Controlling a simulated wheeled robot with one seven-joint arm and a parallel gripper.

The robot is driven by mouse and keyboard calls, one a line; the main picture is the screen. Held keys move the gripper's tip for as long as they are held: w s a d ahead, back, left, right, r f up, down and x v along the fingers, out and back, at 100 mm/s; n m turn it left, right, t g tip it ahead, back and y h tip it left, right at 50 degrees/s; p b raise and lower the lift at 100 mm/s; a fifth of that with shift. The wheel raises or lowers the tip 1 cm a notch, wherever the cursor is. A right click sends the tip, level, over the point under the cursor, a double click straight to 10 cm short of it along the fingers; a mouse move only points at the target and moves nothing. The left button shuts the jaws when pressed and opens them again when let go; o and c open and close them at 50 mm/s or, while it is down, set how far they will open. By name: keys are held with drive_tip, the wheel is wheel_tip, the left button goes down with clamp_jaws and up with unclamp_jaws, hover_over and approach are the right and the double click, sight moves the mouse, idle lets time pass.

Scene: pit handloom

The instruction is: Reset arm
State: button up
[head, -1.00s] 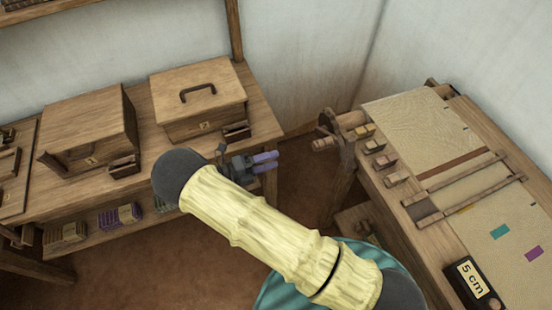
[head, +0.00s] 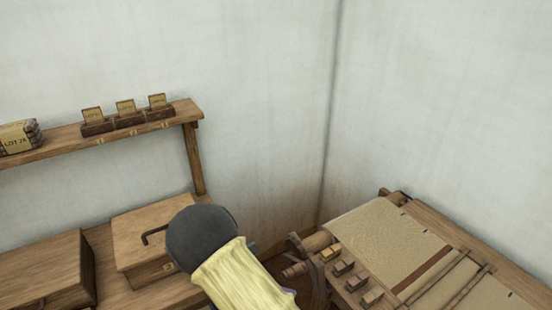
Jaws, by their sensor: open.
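My arm (head: 232,275) rises from the bottom of the head view, with its dark rounded joint in front of the lidded wooden box. My gripper (head: 288,291) is almost wholly hidden behind the arm. Only a small bluish bit, which looks like a fingertip, shows at the arm's right edge. I see nothing held there, though the space between the fingers is hidden.
A lidded box (head: 135,225) and another wooden box (head: 45,270) stand on the bench at left. A wall shelf (head: 70,135) holds card holders (head: 128,119) and a LOT 74 bundle (head: 18,137). The loom (head: 450,225) stands at right, with small blocks (head: 343,266) along its side.

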drive_tip(key=s+d+r+m+y+p, duration=0.1)
drive_tip(key=d+r+m+y, duration=0.3)
drive_tip(key=m, duration=0.5)
drive_tip(key=s+d+r+m+t+y+p, duration=0.1)
drive_tip(key=s+d+r+m+y, duration=0.3)
drive_tip(key=r+m, duration=0.4)
drive_tip(key=s+d+r+m+y+p, duration=0.2)
drive_tip(key=d+r+m, duration=0.4)
drive_tip(key=m, duration=0.6)
drive_tip(key=shift+s+d+t+y, duration=0.25)
drive_tip(key=shift+s+t+y, duration=0.25)
drive_tip(key=shift+y, duration=0.4)
drive_tip(key=c, duration=0.3)
drive_tip(key=shift+d, duration=0.15)
drive_tip(key=shift+c, duration=0.2)
